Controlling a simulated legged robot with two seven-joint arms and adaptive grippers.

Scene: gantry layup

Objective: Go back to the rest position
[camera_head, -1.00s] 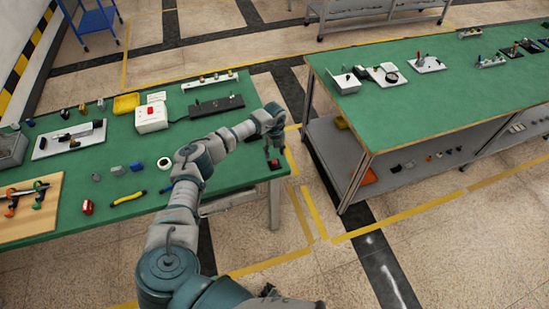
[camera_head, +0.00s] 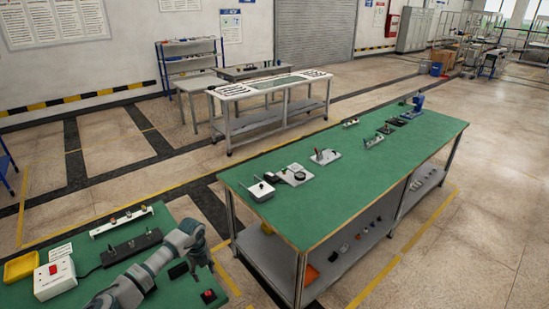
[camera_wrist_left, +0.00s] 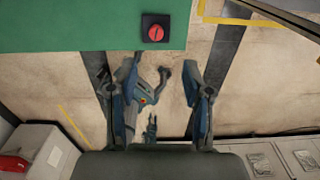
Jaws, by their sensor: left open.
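My left gripper (camera_head: 197,255) is over the right edge of the near green table (camera_head: 185,212) in the head view, at the end of my bent left arm. In the left wrist view the left gripper (camera_wrist_left: 148,82) shows two spread fingers with nothing held between them. A black box with a red button (camera_head: 208,295) lies on the table corner, close to the gripper; it also shows in the left wrist view (camera_wrist_left: 155,32), beyond the fingertips. Blue-grey parts below the fingers appear to be mine, but I cannot tell which. I cannot make out my right gripper.
A white box with a red switch (camera_head: 54,278), a yellow tray (camera_head: 21,267) and a dark bar fixture (camera_head: 131,248) are on the near table. A long green workbench (camera_head: 340,185) with fixtures stands to the right, across a narrow floor gap.

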